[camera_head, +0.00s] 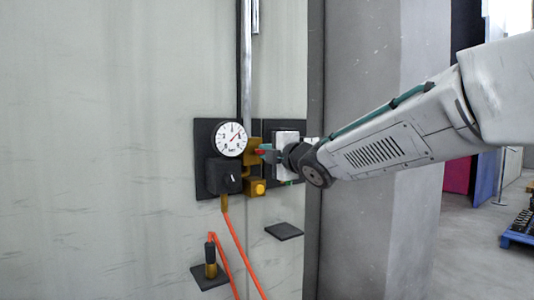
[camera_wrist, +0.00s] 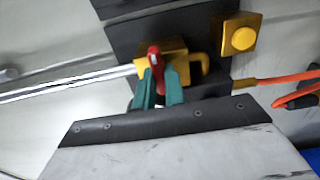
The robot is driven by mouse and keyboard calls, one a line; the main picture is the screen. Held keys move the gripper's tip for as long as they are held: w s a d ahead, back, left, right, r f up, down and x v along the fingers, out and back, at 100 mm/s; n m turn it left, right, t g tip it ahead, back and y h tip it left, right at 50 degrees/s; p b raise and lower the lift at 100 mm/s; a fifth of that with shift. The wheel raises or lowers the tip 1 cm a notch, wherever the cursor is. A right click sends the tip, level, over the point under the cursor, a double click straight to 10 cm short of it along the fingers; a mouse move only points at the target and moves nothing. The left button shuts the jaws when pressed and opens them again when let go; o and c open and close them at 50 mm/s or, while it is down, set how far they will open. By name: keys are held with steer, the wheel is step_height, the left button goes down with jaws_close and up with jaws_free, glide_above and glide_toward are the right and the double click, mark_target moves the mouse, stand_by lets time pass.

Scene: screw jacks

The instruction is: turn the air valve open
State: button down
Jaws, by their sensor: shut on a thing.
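The air valve is a brass body (camera_head: 253,144) with a red handle (camera_head: 259,152), on a dark wall panel at the end of a vertical silver pipe. In the wrist view the brass body (camera_wrist: 176,46) and red handle (camera_wrist: 154,52) sit in the upper middle. My gripper (camera_head: 266,152) reaches in from the right. Its teal fingers (camera_wrist: 160,76) are shut on the red handle, one on each side. The fingers hide the handle's lower part. In the wrist view the handle lies across the line of the pipe; its exact angle is hard to tell.
A round white gauge (camera_head: 230,138) and a black box (camera_head: 223,176) are beside the valve. A brass block with a yellow button (camera_head: 258,188) sits below. An orange hose (camera_head: 233,240) hangs down. Small dark shelves (camera_head: 284,231) jut out lower. A grey pillar (camera_head: 365,235) stands right.

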steer(key=shift+f, duration=0.1)
steer(key=c, duration=1.5)
jaws_free()
steer(key=shift+o, duration=0.2)
steer(key=v, duration=0.7)
steer(key=shift+s+d, duration=0.25)
steer(key=shift+s, duration=0.1)
